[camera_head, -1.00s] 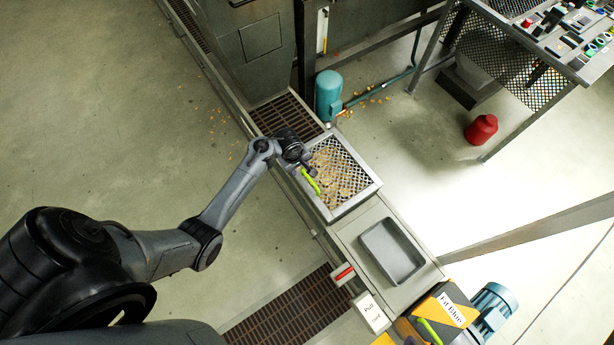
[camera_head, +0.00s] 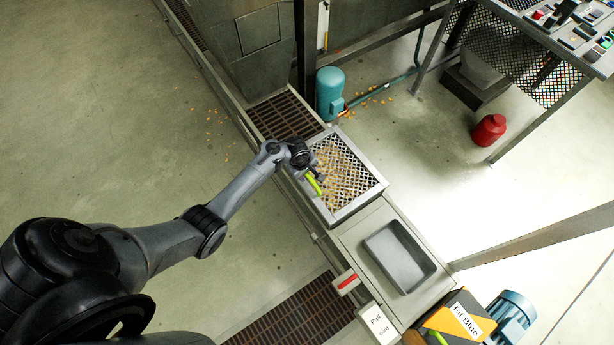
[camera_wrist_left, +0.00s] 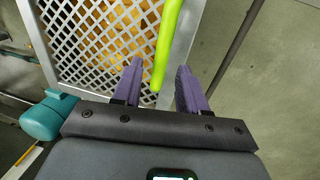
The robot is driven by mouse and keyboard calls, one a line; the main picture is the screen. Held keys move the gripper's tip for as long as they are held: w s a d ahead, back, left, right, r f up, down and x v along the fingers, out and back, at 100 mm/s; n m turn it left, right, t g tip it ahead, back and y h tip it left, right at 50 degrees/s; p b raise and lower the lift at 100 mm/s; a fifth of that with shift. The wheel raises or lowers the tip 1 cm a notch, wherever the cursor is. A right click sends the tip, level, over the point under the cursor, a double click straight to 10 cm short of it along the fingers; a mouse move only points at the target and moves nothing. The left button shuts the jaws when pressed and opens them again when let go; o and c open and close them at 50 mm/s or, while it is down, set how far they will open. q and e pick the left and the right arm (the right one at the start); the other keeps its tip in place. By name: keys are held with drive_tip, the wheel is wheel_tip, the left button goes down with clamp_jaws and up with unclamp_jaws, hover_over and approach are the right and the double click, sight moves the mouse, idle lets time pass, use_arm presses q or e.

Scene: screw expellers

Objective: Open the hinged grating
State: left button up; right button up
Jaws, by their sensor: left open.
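The hinged grating (camera_head: 349,177) is a light metal mesh panel in a frame, lying flat over orange-brown bits. It also shows in the left wrist view (camera_wrist_left: 88,40). A yellow-green handle (camera_head: 314,184) sits on its left edge. My left gripper (camera_head: 312,172) is over that edge at the handle. In the left wrist view the handle (camera_wrist_left: 166,45) reaches between the two purple-grey fingers of my left gripper (camera_wrist_left: 158,85), with gaps visible beside it. The fingers are apart and not closed on the handle. My right gripper is not in view.
A grey tray (camera_head: 399,257) is set in the bench beside the grating. A red-handled part (camera_head: 347,282) and a "Pull" sign (camera_head: 376,322) are at the front. A red container (camera_head: 489,130) stands on open floor at right.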

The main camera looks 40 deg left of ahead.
use_arm(q)
drive_tip(key=shift+w+f, duration=0.15)
drive_tip(key=shift+f, duration=0.4)
drive_tip(key=shift+c, duration=0.3)
clamp_jaws()
